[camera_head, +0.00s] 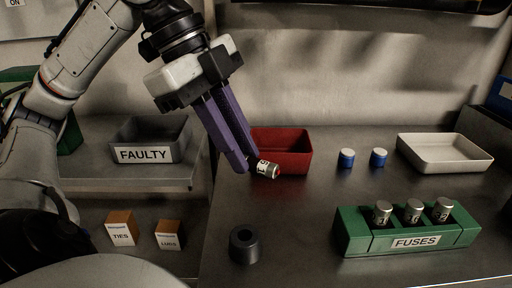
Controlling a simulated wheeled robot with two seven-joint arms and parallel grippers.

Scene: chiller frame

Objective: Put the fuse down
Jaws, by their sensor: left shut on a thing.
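My left gripper (244,168) has purple fingers and comes in from the upper left. It is shut on a small silver fuse (267,169) with a dark-lettered label. The fuse lies nearly sideways at the fingertips, in front of the red bin (296,166). I cannot tell whether it touches the table. A green fuse rack (356,244) labelled FUSES stands at the right front with 3 fuses upright in it. My right gripper is not in view.
A black ring-shaped piece (244,246) stands at the front of the metal table (300,225). Two blue cylinders (346,159) and a white tray (443,154) stand at the back right. Two boxes, TIES (121,229) and LUGS (169,235), sit lower left. The table's middle is clear.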

